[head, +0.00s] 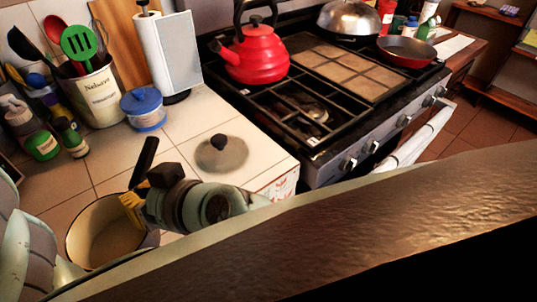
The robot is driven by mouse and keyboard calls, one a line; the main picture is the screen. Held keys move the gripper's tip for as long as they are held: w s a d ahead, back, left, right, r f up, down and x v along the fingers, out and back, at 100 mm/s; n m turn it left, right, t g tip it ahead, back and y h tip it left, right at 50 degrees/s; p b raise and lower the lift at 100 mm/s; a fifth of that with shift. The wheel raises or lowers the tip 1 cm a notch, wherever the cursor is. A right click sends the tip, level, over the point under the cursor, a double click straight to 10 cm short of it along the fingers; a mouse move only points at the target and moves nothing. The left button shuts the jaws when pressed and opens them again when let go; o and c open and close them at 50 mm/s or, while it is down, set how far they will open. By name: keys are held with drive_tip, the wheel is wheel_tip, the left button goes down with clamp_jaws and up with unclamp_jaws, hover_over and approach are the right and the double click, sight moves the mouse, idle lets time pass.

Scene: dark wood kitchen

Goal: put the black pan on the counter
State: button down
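A deep pan (104,232) with a cream inside, a thin rim and a black handle (144,163) is at the lower left, over or on the tiled counter (185,118). I cannot tell whether it rests there, and its outer side is mostly hidden. My gripper (133,208) is at the pan's right rim, near the base of the handle, with yellow finger parts showing. The wrist hides the rest of the fingers, so I cannot tell whether they are closed on the pan. A red-sided pan (407,50) with a dark inside sits on the stove.
A round lid (221,153) lies on the counter right of the gripper. A blue-lidded jar (143,109), a utensil crock (96,92) and a paper towel roll (166,50) stand behind. A red kettle (256,55) is on the stove (290,103). A large brown surface fills the lower foreground.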

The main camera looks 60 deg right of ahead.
drive_tip(key=shift+w+d+f+p, duration=0.15)
drive_tip(key=shift+w+d+f, duration=0.65)
drive_tip(key=shift+w, duration=1.75)
drive_tip(key=shift+w+d+f+p, duration=0.1)
drive_tip(key=shift+w+d+f, duration=0.65)
drive_tip(key=shift+w, duration=1.85)
drive_tip(key=shift+w+d+f+p, duration=0.15)
drive_tip(key=shift+w+d+f, duration=0.65)
drive_tip(key=shift+w, duration=1.75)
drive_tip(key=shift+a+f, duration=0.15)
drive_tip(key=shift+f, duration=0.15)
drive_tip(key=c, duration=1.1)
unclamp_jaws()
drive_tip(key=shift+c, duration=0.2)
drive_tip(key=shift+r, duration=0.2)
drive_tip(key=b+v, duration=0.1)
drive_tip(key=v, duration=1.1)
drive_tip(key=shift+d, duration=0.2)
